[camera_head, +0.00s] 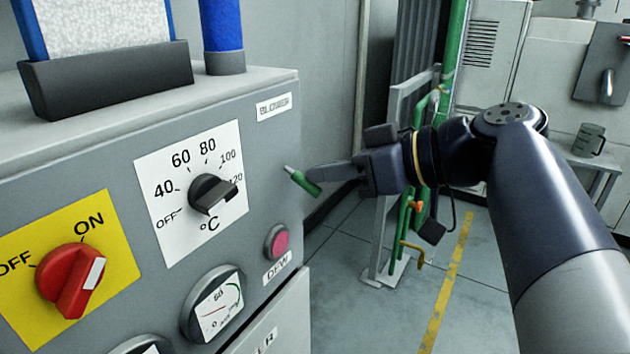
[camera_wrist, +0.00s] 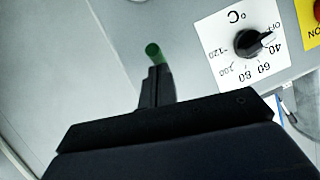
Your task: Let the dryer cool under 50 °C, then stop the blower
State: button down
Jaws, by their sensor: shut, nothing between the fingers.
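The grey dryer panel (camera_head: 120,125) fills the left of the head view. A small lever with a green tip (camera_head: 304,182) sticks out at its right side, below a label that seems to read BLOWER (camera_head: 273,107). My gripper (camera_head: 318,173) is shut and empty, its fingertips close to the green tip; contact is unclear. The tip (camera_wrist: 153,50) shows just beyond the fingers in the wrist view. The black °C knob (camera_head: 212,194) has OFF and 40 to 120 marks; in the wrist view its white mark lies near OFF. A round gauge (camera_head: 216,305) is partly readable; its needle is unclear.
A red knob (camera_head: 70,284) on a yellow plate has its white mark toward ON. A pink button (camera_head: 277,242) sits below the lever. Green pipework (camera_head: 408,225) and a grey frame stand behind my arm. Floor with a yellow line (camera_head: 447,285) lies clear.

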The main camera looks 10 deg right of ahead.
jog(key=shift+f+b, duration=0.9)
jog(key=shift+b, duration=0.3)
jog(key=shift+s+d, duration=0.1)
jog(key=shift+d, duration=0.05)
